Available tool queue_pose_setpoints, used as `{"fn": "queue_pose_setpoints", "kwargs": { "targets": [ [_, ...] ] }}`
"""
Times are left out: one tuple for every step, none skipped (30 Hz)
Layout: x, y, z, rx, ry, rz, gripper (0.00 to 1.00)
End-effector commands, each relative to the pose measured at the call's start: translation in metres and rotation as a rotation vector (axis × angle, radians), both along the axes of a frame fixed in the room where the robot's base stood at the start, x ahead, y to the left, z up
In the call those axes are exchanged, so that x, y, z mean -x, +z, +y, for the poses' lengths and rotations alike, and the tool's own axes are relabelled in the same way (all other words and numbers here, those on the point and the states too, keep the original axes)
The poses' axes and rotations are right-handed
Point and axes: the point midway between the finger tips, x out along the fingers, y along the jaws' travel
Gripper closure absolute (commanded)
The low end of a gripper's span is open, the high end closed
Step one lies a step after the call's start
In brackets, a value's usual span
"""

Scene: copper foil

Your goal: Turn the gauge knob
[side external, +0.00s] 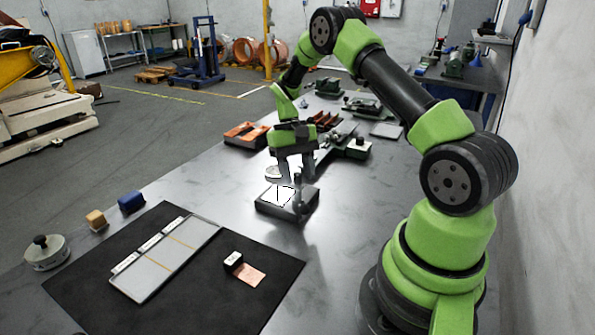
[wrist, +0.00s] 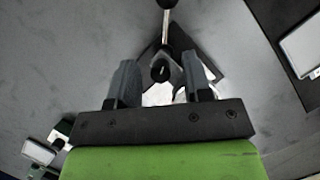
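The gauge (side external: 272,208) is a dark block with a bright white top face, on the table below my gripper. A dark upright post stands at its right side, and a pale rounded part shows beside my fingers. My gripper (side external: 294,170) points down just above the gauge. In the wrist view the two fingers of my gripper (wrist: 160,82) stand apart. A small dark round knob (wrist: 160,71) shows between them, apart from both fingers in that view, with a shiny rod beyond it. I cannot tell from the side whether the fingers reach down to the knob's height.
A black mat (side external: 215,300) holds a framed pale panel (side external: 165,260) and a small black block (side external: 233,260) on copper foil (side external: 248,276). A blue block (side external: 131,201), a tan block (side external: 96,219) and a round knobbed weight (side external: 46,252) lie left. Orange trays (side external: 246,134) stand behind.

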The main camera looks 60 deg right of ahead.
Motion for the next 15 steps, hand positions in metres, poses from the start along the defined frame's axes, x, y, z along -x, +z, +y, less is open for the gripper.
{"fn": "queue_pose_setpoints", "kwargs": {
  "targets": [
    [0.000, 0.000, 0.000, 0.000, 0.000, 0.000, 0.55],
    [0.000, 0.000, 0.000, 0.000, 0.000, 0.000, 0.55],
    [0.000, 0.001, 0.000, 0.000, 0.001, 0.000, 0.55],
    [-0.001, 0.002, -0.001, 0.000, 0.001, -0.001, 0.55],
    [-0.002, 0.004, -0.001, 0.001, 0.002, -0.002, 0.55],
    [-0.003, 0.007, -0.002, 0.002, 0.002, -0.002, 0.55],
    [-0.004, 0.010, -0.003, 0.003, 0.002, -0.003, 0.55],
    [-0.006, 0.015, -0.004, 0.003, 0.001, -0.004, 0.55],
    [-0.008, 0.021, -0.006, 0.004, 0.000, -0.005, 0.55],
    [-0.010, 0.027, -0.007, 0.004, 0.000, -0.006, 0.55],
    [-0.011, 0.031, -0.008, 0.003, 0.000, -0.005, 0.55],
    [-0.014, 0.039, -0.010, 0.004, 0.001, -0.006, 0.55],
    [-0.016, 0.045, -0.012, 0.003, 0.000, -0.006, 0.55],
    [-0.018, 0.050, -0.013, 0.005, 0.000, -0.006, 0.55],
    [-0.020, 0.056, -0.015, 0.004, 0.000, -0.005, 0.55]
  ]
}}
